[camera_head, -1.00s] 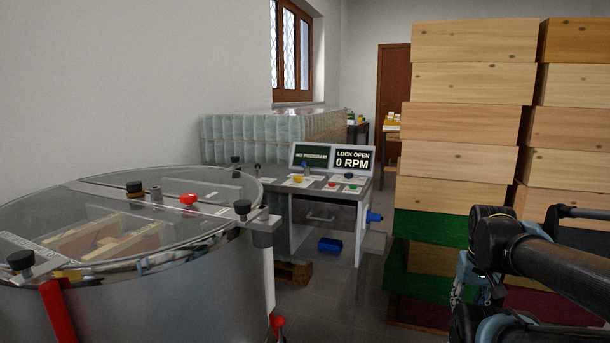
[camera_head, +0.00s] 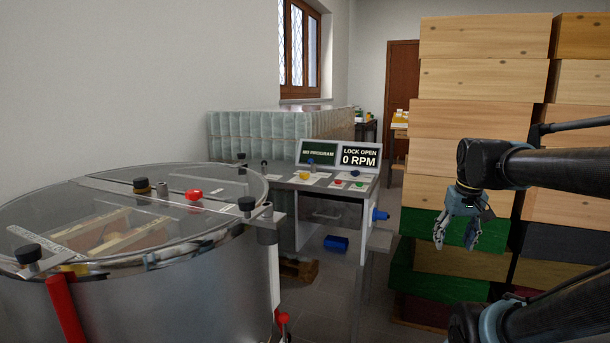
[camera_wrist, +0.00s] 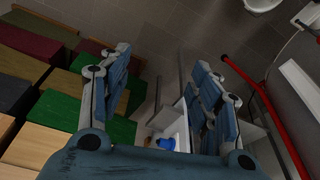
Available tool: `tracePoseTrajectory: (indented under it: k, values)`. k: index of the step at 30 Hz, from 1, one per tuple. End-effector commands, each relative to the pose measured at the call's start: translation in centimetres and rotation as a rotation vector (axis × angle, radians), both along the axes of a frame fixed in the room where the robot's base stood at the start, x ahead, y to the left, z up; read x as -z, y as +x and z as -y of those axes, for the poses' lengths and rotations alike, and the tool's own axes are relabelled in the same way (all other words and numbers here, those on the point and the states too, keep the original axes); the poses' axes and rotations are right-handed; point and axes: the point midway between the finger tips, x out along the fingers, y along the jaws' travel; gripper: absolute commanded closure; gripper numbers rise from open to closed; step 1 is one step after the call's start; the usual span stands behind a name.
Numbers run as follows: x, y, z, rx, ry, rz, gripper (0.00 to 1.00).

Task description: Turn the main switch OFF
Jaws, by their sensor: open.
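The control desk (camera_head: 285,185) stands in the middle of the head view, with a sloped display reading "NO PROGRAM" and "LOCK OPEN 0 RPM" (camera_head: 360,155). Its top carries a yellow knob (camera_head: 304,175), a dark knob with blue (camera_head: 310,163), and red (camera_head: 338,185) and green buttons. A blue fitting (camera_head: 380,215) sticks out of its right side. I cannot tell which control is the main switch. My gripper (camera_head: 455,242) is open and empty, pointing down, right of the desk and apart from it. Its spread fingers also show in the wrist view (camera_wrist: 160,68).
A steel drum (camera_head: 170,285) with a clear lid fills the left foreground. Tall stacks of wooden boxes (camera_head: 480,90) stand behind my gripper. A blue bin (camera_head: 336,243) lies low by the desk. Some floor shows between desk and boxes.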

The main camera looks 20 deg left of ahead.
Motion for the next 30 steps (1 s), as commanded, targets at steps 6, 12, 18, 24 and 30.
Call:
tracePoseTrajectory:
  k: [6,12,18,24,30]
  values:
    - [-6.0,6.9,-3.7,-0.095,0.007,0.019,0.43]
    - [-10.5,13.0,-7.8,-0.179,0.014,0.037,0.43]
    - [-14.1,19.0,-12.9,-0.263,0.023,0.053,0.43]
    - [-16.9,24.6,-18.7,-0.345,0.033,0.071,0.43]
    - [-18.8,29.6,-25.1,-0.428,0.042,0.087,0.43]
